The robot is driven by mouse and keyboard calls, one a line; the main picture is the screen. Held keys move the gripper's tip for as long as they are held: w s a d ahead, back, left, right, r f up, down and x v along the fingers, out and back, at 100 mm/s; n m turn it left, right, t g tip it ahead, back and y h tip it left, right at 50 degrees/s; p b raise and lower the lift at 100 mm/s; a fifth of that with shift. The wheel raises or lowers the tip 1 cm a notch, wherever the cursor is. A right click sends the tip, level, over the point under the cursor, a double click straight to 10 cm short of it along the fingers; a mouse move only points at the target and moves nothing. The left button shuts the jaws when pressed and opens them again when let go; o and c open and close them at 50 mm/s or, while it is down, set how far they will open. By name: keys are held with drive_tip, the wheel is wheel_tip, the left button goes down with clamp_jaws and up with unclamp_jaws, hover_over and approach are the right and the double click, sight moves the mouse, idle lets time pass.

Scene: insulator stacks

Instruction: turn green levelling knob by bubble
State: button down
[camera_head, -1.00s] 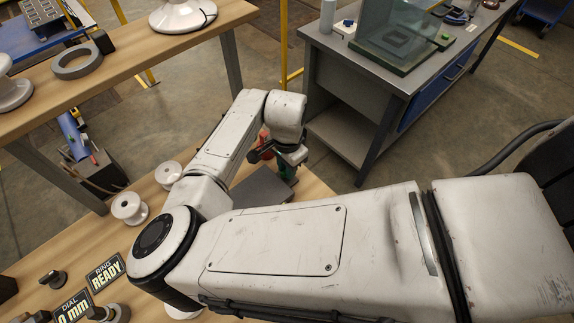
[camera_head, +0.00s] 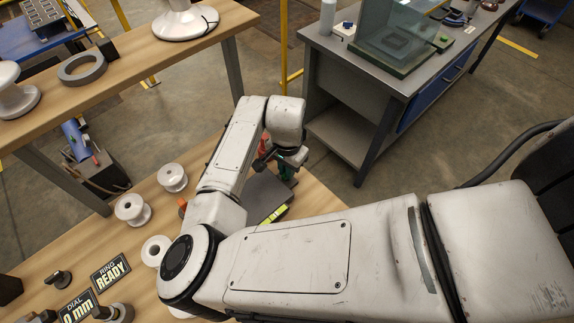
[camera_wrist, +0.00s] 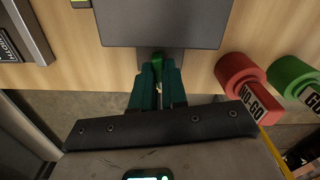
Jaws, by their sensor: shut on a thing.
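The green levelling knob (camera_wrist: 157,62) sits at the near edge of a dark grey plate (camera_wrist: 165,22) in the wrist view. My gripper (camera_wrist: 157,72) has dark green fingers, shut on the knob, which shows only partly between the tips. In the head view my gripper (camera_head: 287,172) is at the far right edge of the plate (camera_head: 256,196), partly hidden by my wrist. A yellow-green bubble vial (camera_head: 275,213) lies by the plate, partly behind my arm. Its corner shows at the top of the wrist view (camera_wrist: 80,3); the bubble's position cannot be read.
A red NO-GO gauge (camera_wrist: 246,82) and a green GO gauge (camera_wrist: 293,78) lie right of my gripper. A grey workbench (camera_head: 380,60) stands beyond.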

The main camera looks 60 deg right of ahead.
drive_tip(key=n+p, duration=0.3)
drive_tip(key=n, duration=0.1)
drive_tip(key=shift+r, duration=0.2)
drive_tip(key=shift+f+n+p, duration=0.1)
drive_tip(key=shift+n+p, duration=0.9)
drive_tip(key=shift+n, duration=0.7)
drive_tip(key=c, duration=1.2)
unclamp_jaws()
drive_tip(key=shift+f, duration=0.1)
drive_tip(key=shift+o, duration=0.2)
drive_tip(key=shift+a, duration=0.1)
